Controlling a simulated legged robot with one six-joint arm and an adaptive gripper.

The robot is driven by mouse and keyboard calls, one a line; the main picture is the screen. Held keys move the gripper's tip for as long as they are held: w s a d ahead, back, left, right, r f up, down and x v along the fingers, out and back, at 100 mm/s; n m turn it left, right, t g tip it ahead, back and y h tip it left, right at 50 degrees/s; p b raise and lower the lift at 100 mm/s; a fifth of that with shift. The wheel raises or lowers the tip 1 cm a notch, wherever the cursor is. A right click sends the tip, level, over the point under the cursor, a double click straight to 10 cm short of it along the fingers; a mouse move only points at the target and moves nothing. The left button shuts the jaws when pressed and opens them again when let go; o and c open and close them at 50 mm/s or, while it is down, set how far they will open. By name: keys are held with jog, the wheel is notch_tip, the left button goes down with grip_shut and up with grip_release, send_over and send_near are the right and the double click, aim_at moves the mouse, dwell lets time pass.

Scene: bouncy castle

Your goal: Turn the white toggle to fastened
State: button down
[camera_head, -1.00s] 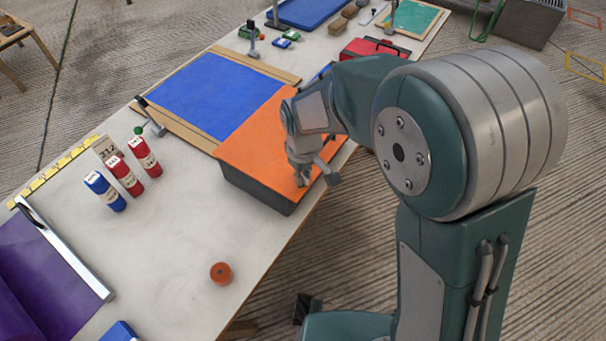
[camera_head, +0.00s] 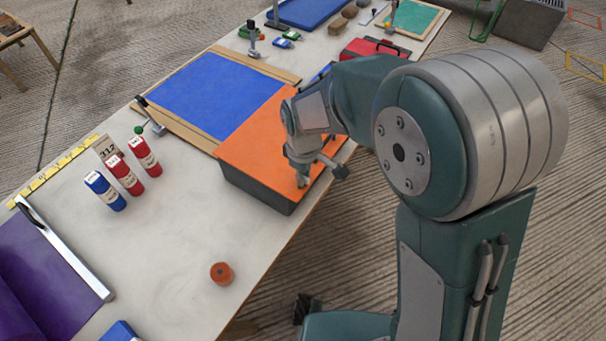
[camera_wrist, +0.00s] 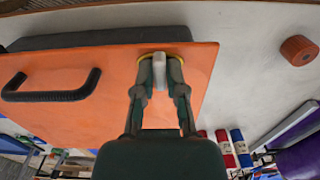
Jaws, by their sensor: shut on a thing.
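The white toggle (camera_wrist: 159,72) shows in the wrist view, on the orange panel (camera_wrist: 105,110) close to its edge. My gripper (camera_wrist: 159,80) is shut on the white toggle, one finger on each side of it. A yellow ring or mark shows in part around the toggle's base, behind the fingertips. In the head view my gripper (camera_head: 302,180) reaches down to the front end of the orange panel (camera_head: 262,130), which tops a dark grey box. The toggle is hidden there. I cannot read any fastened mark.
A black handle (camera_wrist: 50,92) stands on the orange panel. A blue panel (camera_head: 205,97) lies behind it. Red and blue bottles (camera_head: 123,175) stand to the left.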

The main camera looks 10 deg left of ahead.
jog(key=c, duration=0.7)
grip_release()
jog(key=shift+a, duration=0.1)
jog(key=shift+r, duration=0.1)
notch_tip(320, 180, up, 12)
jog(key=shift+w+f, duration=0.1)
jog(key=shift+f, duration=0.1)
jog(key=s+d+r+m+t, duration=0.1)
jog(key=s+d+r+m, duration=0.25)
jog(key=d, duration=0.45)
jog(key=s+d+r+m+t, duration=0.2)
jog(key=d+r+m, duration=0.15)
jog(key=d, duration=0.35)
jog(key=s+d+m+t, duration=0.2)
jog(key=s+d+m, duration=0.4)
jog(key=s+d, duration=0.3)
jog(key=shift+r+m+t, duration=0.3)
jog(key=shift+r, duration=0.1)
